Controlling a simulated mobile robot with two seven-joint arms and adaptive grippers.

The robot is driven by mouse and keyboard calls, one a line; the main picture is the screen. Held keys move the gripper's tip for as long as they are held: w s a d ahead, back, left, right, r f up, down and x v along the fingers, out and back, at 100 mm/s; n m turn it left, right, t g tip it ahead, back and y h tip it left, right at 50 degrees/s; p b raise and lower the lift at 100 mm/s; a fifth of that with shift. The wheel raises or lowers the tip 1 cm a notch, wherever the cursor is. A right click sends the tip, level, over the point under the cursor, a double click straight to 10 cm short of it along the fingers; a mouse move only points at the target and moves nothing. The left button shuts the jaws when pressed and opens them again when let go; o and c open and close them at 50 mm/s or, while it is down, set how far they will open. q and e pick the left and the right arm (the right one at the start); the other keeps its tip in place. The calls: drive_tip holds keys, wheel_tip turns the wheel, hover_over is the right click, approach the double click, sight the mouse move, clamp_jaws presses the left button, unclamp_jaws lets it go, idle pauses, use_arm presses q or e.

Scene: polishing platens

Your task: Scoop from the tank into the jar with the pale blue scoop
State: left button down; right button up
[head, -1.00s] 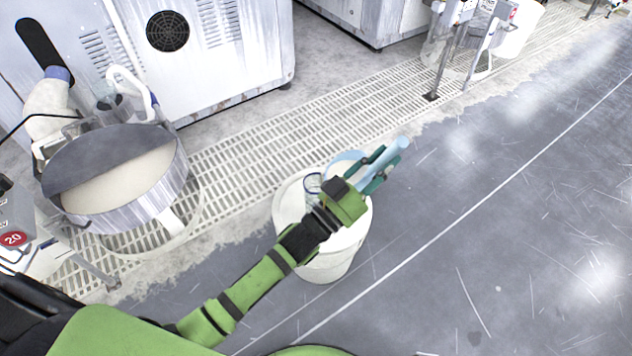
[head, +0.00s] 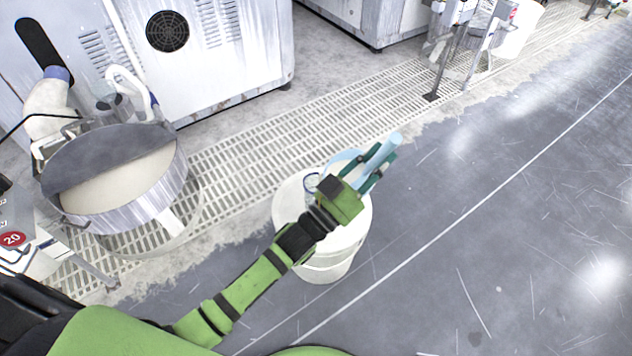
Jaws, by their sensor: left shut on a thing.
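The pale blue scoop (head: 391,144) is in my left gripper (head: 374,168), which is shut on its handle above a white bucket-like stand (head: 325,262). The scoop's bowl is partly hidden by the gripper. A clear jar with a blue rim (head: 312,182) stands on the white top, mostly hidden behind my left gripper. The tank (head: 150,207) is a round metal vessel at the left, with a half lid and pale, cloudy contents. My left gripper is well to the right of the tank. My right gripper is not in view.
A worn white machine cabinet (head: 230,70) stands behind the tank. A floor grating (head: 250,150) runs diagonally past the stand. A metal post (head: 440,70) and another white container (head: 515,40) are at the upper right. The grey floor at right is clear.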

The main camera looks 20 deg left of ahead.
use_arm(q)
drive_tip(key=shift+a+r, duration=0.15)
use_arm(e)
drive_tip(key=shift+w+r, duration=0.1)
use_arm(q)
drive_tip(key=shift+s+a+r, duration=0.1)
drive_tip(key=shift+a, duration=0.15)
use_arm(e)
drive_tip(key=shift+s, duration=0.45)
use_arm(q)
drive_tip(key=shift+a, duration=0.1)
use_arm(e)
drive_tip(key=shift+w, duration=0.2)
use_arm(q)
drive_tip(key=shift+a+r+n+t, duration=0.1)
drive_tip(key=shift+a+n+t, duration=0.1)
drive_tip(key=shift+n+t, duration=0.1)
drive_tip(key=shift+a+r+b, duration=0.1)
drive_tip(key=shift+a+b, duration=0.1)
drive_tip(key=shift+b, duration=0.15)
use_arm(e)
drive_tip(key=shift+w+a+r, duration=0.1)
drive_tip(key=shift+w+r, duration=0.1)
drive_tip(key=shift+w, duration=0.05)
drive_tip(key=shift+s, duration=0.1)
